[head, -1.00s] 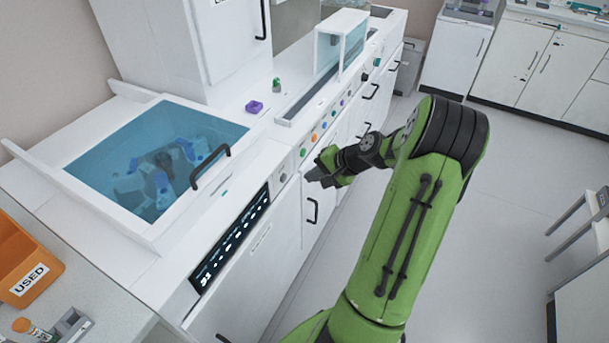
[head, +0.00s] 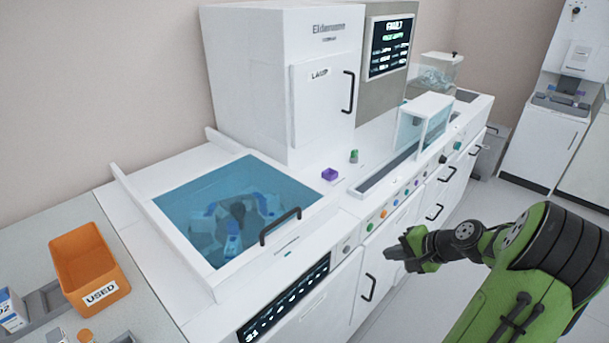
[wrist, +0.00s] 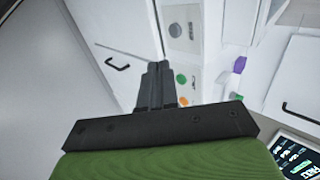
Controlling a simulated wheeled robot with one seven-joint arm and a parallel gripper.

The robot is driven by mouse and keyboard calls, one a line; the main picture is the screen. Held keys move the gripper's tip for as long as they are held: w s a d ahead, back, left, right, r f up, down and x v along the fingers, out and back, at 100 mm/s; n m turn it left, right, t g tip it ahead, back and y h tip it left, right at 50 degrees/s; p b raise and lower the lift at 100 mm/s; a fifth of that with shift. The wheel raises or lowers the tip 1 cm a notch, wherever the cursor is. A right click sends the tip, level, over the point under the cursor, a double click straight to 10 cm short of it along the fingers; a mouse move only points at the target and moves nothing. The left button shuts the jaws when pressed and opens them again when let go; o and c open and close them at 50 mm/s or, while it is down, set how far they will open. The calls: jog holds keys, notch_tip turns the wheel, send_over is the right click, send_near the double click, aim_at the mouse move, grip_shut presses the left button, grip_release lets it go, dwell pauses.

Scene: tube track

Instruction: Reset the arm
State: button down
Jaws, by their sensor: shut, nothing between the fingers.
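My green arm reaches in from the lower right of the head view. My black gripper (head: 394,256) is in front of the white machine's cabinet doors, below its row of coloured buttons. In the wrist view my gripper (wrist: 158,66) has its fingers together, with nothing held between them. A grey knob and coloured buttons (wrist: 181,78) on the machine's front show just beyond the fingertips. The gripper appears apart from the machine.
The white machine has a blue-windowed lid (head: 225,205) with a black handle (head: 281,226). A purple piece (head: 330,174) and a small green-topped item (head: 354,156) sit on its top. An orange USED bin (head: 88,262) stands at left. Floor at right is clear.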

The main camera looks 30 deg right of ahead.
jog(key=s+a+r+n+g+h+p, duration=0.15)
jog(key=a+r+n, duration=0.35)
jog(key=a, duration=0.5)
jog(key=a+r+n+g+h+p, duration=0.1)
jog(key=a+r+n+g+p, duration=0.15)
jog(key=a+r, duration=0.65)
jog(key=s+a+r+n+p, duration=0.1)
jog(key=s+a+r+n, duration=0.1)
jog(key=s, duration=0.5)
jog(key=s+a+r+n+t, duration=0.1)
jog(key=s+a+r+n, duration=0.2)
jog(key=s+a, duration=0.3)
jog(key=shift+s+a+n+p, duration=0.35)
jog(key=shift+a+n, duration=0.35)
jog(key=shift+n, duration=0.15)
jog(key=shift+r+h, duration=0.15)
jog(key=shift+h, duration=0.1)
